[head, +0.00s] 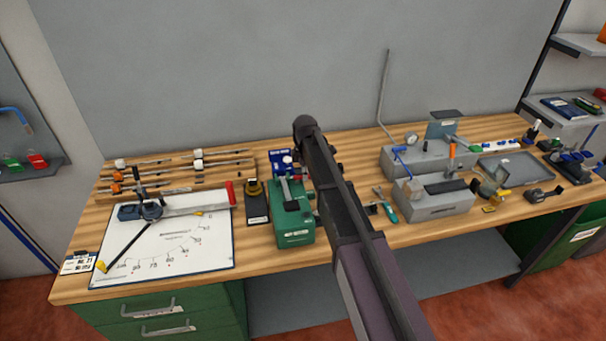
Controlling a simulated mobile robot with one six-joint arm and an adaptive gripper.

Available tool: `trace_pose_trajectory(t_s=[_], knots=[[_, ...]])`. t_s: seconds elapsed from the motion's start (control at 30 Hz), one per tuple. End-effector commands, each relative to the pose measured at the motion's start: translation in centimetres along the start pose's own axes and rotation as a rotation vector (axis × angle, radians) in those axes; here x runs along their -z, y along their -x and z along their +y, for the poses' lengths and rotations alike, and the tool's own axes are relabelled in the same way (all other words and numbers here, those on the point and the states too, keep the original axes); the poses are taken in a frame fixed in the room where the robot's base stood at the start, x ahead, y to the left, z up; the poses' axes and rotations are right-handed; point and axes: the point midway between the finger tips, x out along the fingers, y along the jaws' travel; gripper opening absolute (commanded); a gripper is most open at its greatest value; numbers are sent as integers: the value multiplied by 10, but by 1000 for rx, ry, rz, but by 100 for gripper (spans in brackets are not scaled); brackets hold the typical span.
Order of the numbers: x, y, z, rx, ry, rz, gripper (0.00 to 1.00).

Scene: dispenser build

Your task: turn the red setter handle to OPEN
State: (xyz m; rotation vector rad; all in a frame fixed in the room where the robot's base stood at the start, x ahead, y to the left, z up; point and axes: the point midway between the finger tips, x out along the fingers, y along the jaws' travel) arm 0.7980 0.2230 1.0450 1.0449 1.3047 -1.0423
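Two red parts show in the head view, and I cannot tell for sure which is the setter handle. One is the red grip (230,192) at the right end of a grey bar lying across the white board with angle marks (205,254). The other is a small red part (298,172) at the back of a green bench device (294,228), partly hidden by my arm. No OPEN mark is readable. My dark arm rises from the bottom edge across the middle of the bench. My gripper cannot be made out; the arm seems to hide it.
A black and yellow tool (256,205) stands left of the green device. Rods on supports (180,168) lie at the back left. Grey blocks (433,200), a bent upright rod (384,95) and a grey tray (503,170) fill the right. The front bench edge is mostly clear.

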Motion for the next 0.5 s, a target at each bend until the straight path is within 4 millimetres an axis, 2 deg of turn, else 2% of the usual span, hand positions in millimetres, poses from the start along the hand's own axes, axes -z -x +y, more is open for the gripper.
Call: trace_pose_trajectory(t_s=[0.5], knots=[[0, 0, 0, 5, 74, 1, 0]])
